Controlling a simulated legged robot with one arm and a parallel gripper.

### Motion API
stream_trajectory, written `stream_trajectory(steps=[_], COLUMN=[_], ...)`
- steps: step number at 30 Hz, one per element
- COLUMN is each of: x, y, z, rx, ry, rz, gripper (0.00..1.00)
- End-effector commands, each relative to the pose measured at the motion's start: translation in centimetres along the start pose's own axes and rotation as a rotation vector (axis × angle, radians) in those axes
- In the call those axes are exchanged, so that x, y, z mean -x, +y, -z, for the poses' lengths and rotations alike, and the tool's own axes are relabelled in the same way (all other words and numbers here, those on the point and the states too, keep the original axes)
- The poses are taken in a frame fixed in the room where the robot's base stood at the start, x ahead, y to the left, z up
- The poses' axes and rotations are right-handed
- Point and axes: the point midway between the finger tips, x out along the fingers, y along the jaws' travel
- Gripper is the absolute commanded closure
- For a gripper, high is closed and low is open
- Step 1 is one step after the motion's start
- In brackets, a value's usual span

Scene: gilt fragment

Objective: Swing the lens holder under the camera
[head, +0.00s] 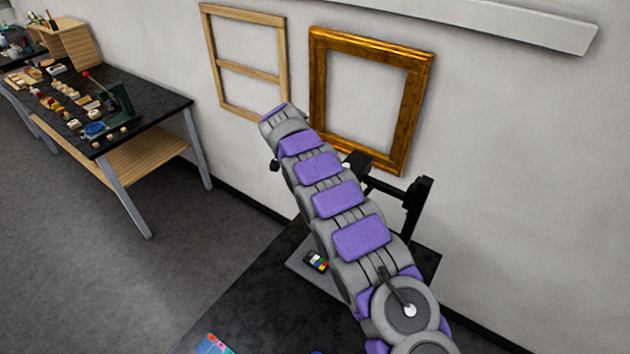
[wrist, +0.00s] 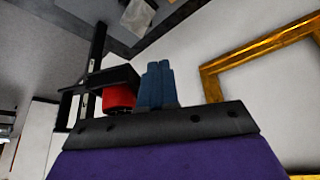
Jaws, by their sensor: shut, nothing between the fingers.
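A black copy stand with a dark camera (head: 357,163) on its side arm stands on the dark table behind my arm in the head view; its column (head: 415,207) is upright. In the wrist view a black stand part (wrist: 110,78) carries a red round piece (wrist: 118,98), which may be the lens holder; I cannot tell for sure. My gripper (wrist: 157,85) shows as blue fingers pressed together, empty, just right of the red piece in the picture. Whether they touch it is unclear. In the head view my fingers are not discernible and my arm hides part of the stand.
A small colour chart (head: 316,260) lies on the stand's grey base. A gilt frame (head: 317,95) and a plain wooden frame (head: 212,62) are on the wall behind. A second bench (head: 160,118) with many small items stands at left, with open floor between.

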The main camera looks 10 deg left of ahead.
Motion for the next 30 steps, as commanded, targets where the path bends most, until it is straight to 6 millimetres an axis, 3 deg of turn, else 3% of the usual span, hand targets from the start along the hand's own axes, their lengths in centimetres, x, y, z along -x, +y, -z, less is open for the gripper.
stream_trajectory(steps=[1, 11, 24, 30], x=[-0.9, -1.3, -1.3, -0.1], y=[-0.2, -0.7, -0.4, -0.7], z=[0.4, 2.5, 3.1, 2.9], rx=[-0.005, -0.003, -0.005, -0.002], ry=[-0.002, 0.005, 0.001, 0.002], rz=[0.004, 0.001, -0.001, 0.001], gripper=[1.00, 1.00, 1.00, 1.00])
